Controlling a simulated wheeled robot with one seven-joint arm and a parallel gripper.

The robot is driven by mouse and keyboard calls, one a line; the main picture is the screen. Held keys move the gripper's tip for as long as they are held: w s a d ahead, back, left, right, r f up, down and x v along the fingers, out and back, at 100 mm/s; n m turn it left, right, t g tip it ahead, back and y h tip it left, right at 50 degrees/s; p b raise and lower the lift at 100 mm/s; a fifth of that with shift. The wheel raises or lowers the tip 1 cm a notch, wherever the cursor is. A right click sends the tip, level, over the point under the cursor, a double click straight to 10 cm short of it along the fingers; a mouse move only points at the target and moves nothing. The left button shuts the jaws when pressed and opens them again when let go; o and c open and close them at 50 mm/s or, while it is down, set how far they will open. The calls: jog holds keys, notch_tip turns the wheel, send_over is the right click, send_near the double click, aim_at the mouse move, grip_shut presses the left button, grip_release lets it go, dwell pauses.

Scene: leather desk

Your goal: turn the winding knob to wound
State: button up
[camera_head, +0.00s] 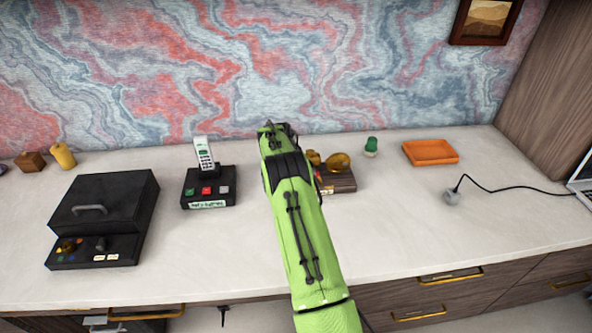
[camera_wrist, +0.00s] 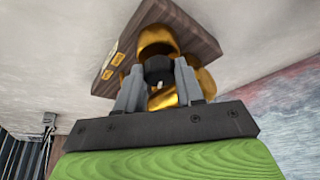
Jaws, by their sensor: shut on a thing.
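A gold device (camera_head: 339,162) with rounded parts sits on a small wooden base (camera_head: 343,185), right of my arm. Part of it is hidden behind the arm in the head view. In the wrist view, the gold body (camera_wrist: 158,38) and wooden base (camera_wrist: 201,32) are close in front. My gripper (camera_wrist: 160,88) has its grey fingers on either side of a dark round knob (camera_wrist: 158,70) on the device, shut on it. The head view hides the fingertips. I cannot read the knob's setting.
A black box with a handle (camera_head: 105,205) and a phone on a black base (camera_head: 207,190) stand left. A green-topped item (camera_head: 371,146), an orange tray (camera_head: 430,152) and a corded plug (camera_head: 452,197) are right. The front middle of the desk (camera_head: 220,255) is clear.

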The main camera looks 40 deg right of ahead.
jog(key=shift+m, duration=0.4)
jog(key=o, duration=1)
jog(key=shift+o, duration=0.2)
jog(key=shift+r, duration=0.1)
jog(key=p+v, duration=0.2)
jog(key=v, duration=1.3)
jog(key=shift+a+r, duration=0.25)
jog(key=shift+a, duration=0.05)
jog(key=shift+w, duration=0.15)
